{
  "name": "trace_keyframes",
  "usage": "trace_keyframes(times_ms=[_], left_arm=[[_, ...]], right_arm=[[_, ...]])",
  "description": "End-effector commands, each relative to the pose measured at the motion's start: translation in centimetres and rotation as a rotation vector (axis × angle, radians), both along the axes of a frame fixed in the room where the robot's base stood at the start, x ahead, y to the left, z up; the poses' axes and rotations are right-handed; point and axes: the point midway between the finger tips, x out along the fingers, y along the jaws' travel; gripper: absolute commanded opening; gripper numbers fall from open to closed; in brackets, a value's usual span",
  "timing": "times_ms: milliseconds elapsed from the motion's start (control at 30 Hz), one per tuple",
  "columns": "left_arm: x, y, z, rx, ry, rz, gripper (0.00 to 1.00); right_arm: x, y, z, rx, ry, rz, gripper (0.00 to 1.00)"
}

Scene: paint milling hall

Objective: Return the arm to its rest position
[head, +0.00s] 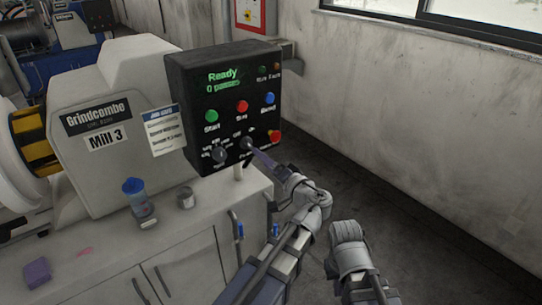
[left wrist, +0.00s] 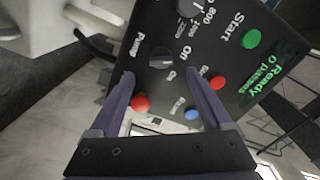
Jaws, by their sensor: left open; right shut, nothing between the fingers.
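My left gripper (head: 252,152) is at the lower part of the black control panel (head: 183,88), with its arm reaching up from below. The left wrist view shows its purple fingers (left wrist: 160,80) spread open. In the head view this knob (head: 246,142) is partly covered by the gripper. My right arm (head: 350,252) is folded low at the right of the left arm; its fingers do not show.
The panel display (head: 223,80) reads Ready. A blue-capped bottle (head: 135,195) and small tin (head: 185,197) stand on the cabinet. Floor at right is clear.

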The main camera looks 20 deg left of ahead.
Motion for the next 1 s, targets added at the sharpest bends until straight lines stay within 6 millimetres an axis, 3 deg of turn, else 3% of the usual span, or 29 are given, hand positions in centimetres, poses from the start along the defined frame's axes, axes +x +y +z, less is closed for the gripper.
trace_keyframes(times_ms=[167, 300, 400, 533, 700, 1000], left_arm=[[-1.5, 2.3, -3.3, -0.120, 0.089, 0.059, 0.82], [-4.6, 4.6, -9.3, -0.353, 0.259, 0.140, 0.82], [-7.2, 4.7, -13.6, -0.542, 0.392, 0.174, 0.82], [-10.2, 3.5, -17.6, -0.767, 0.540, 0.181, 0.82], [-12.6, 1.1, -20.3, -0.975, 0.664, 0.153, 0.82], [-15.3, -2.7, -21.8, -1.240, 0.798, 0.069, 0.82]], right_arm=[[0.0, 0.0, 0.0, 0.000, 0.000, 0.000, 0.00], [0.0, 0.0, 0.0, 0.000, 0.000, 0.000, 0.00], [0.0, 0.0, 0.0, 0.000, 0.000, 0.000, 0.00], [0.0, 0.0, 0.0, 0.000, 0.000, 0.000, 0.00], [0.0, 0.0, 0.0, 0.000, 0.000, 0.000, 0.00], [0.0, 0.0, 0.0, 0.000, 0.000, 0.000, 0.00]])
